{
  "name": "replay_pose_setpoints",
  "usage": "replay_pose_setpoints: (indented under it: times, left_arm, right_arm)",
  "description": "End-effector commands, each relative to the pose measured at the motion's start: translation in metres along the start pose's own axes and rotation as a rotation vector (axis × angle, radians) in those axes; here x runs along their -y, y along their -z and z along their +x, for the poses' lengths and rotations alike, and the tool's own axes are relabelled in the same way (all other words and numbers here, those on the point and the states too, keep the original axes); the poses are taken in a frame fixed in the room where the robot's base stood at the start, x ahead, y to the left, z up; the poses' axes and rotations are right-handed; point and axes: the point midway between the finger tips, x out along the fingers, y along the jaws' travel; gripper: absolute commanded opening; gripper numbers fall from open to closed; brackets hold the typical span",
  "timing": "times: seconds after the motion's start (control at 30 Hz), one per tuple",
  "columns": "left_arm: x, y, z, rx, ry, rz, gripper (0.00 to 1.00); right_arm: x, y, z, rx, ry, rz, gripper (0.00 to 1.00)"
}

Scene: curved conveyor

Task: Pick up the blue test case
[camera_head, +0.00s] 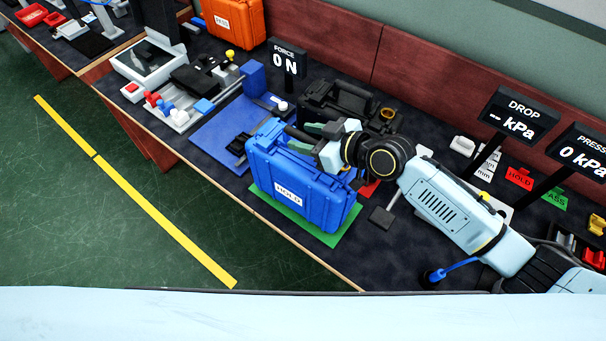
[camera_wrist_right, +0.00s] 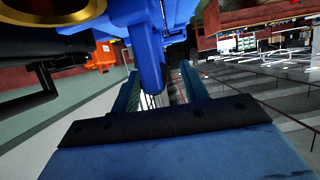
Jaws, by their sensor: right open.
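The blue test case (camera_head: 298,187), with a white HOLD label on its front, stands upright on a green mat (camera_head: 325,238) on the workbench. My right gripper (camera_head: 306,138) is at the top of the case, its arm coming in from the right. Its two fingers are apart. In the right wrist view, a blue part of the case (camera_wrist_right: 149,55) shows between the open fingers (camera_wrist_right: 160,80), which do not appear closed on it. The wrist covers part of the case's back edge. My left gripper is not in view.
A black open case (camera_head: 345,100) stands just behind the blue one. A FORCE display (camera_head: 288,62) and an orange case (camera_head: 236,22) are further back. DROP (camera_head: 517,117) and PRESS (camera_head: 583,152) displays stand at right. The floor in front of the bench is clear.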

Motion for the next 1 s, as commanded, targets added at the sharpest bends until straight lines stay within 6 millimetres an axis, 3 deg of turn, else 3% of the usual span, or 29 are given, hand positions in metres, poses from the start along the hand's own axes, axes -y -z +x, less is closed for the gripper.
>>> replay_pose_setpoints:
  times: [0.13,0.4,0.73,1.0]
  left_arm:
    - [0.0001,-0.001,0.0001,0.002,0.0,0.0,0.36]
    - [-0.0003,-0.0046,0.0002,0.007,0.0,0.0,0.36]
    - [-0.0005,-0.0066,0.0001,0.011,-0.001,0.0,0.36]
    - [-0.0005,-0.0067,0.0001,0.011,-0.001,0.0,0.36]
  right_arm:
    - [-0.0006,-0.0006,0.0125,0.001,-0.001,0.0,0.45]
    - [-0.0008,-0.0011,0.0138,0.001,-0.001,-0.001,0.43]
    - [-0.0009,-0.0012,0.0135,0.001,-0.002,0.0,0.0]
    - [-0.001,-0.0013,0.0134,0.001,-0.002,0.0,0.0]
